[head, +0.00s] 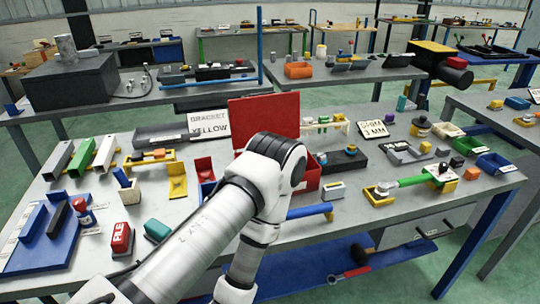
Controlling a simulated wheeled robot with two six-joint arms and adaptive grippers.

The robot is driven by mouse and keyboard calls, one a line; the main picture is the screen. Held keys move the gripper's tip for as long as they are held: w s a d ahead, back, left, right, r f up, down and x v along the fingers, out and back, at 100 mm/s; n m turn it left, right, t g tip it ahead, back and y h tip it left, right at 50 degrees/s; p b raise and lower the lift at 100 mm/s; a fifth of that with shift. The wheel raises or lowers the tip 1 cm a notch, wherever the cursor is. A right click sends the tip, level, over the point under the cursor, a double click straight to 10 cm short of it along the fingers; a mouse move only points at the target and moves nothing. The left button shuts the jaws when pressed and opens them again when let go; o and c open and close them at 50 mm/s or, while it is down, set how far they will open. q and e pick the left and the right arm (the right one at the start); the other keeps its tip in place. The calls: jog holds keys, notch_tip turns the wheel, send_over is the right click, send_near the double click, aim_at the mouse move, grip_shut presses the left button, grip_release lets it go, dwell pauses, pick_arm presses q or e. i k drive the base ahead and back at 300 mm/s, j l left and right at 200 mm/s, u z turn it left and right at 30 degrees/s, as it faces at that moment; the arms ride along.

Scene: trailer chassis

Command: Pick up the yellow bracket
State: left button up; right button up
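The yellow bracket (177,186) is a small L-shaped piece on the grey table, left of the middle. A red bracket (203,168) of similar shape stands just right of it, apart from it. A white sign reading "BRACKET YELLOW" (208,124) stands behind them. My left arm comes in from the bottom left, bends at the middle of the picture and runs down out of the bottom edge. Its gripper is not seen. My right arm and gripper are not in view.
An open red toolbox (263,119) stands right of the brackets, partly hidden by my arm. A white-and-blue holder (129,190) and a teal block (158,231) lie to the left and front. Green and white channels (81,157) stand at the far left.

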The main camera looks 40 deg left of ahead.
aim_at(177, 170)
jog(key=u, duration=1.1)
